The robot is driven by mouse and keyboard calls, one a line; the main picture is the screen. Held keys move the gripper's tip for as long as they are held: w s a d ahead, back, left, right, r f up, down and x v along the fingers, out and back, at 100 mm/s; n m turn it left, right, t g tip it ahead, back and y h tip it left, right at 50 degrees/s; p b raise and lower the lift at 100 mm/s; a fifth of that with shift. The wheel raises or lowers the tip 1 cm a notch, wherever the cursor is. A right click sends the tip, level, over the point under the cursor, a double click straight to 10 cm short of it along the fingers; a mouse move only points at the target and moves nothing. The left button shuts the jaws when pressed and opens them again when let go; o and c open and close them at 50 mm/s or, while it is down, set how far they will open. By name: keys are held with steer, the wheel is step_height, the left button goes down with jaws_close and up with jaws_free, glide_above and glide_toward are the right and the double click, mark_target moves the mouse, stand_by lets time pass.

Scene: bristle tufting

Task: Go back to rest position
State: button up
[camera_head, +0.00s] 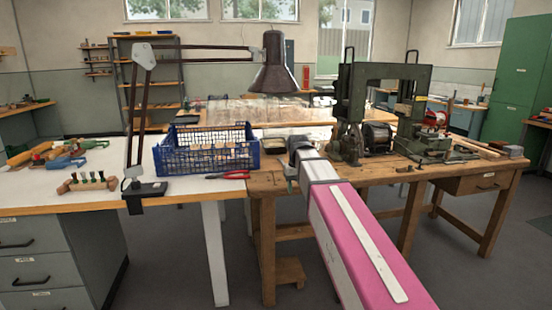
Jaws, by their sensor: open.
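My pink and white arm reaches forward from the lower right. My gripper (292,165) is at its far end, over the left end of the wooden bench (262,184), just right of the blue crate. It is open; its fingertips are small and partly hidden by my wrist, and I see nothing held between them. The blue crate (171,164) stands on the white table and holds several pale blocks.
The green tufting machine (408,96) stands on the wooden bench right of my arm. A desk lamp (273,75) hangs above, left of my gripper. Red-handled pliers (228,176) lie beside the crate.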

steer(key=s+d+f, duration=0.3)
steer(key=s+f, duration=0.2)
steer(key=f, duration=0.3)
steer(key=s+d+f+m, duration=0.1)
steer(key=s+d+f, duration=0.3)
steer(key=f, duration=0.5)
steer(key=s+d+f, duration=0.3)
steer(key=s+f, duration=0.4)
steer(key=f, duration=0.2)
steer(key=shift+d+f+m, duration=0.2)
steer(key=shift+d+m, duration=0.2)
steer(key=shift+s, duration=0.1)
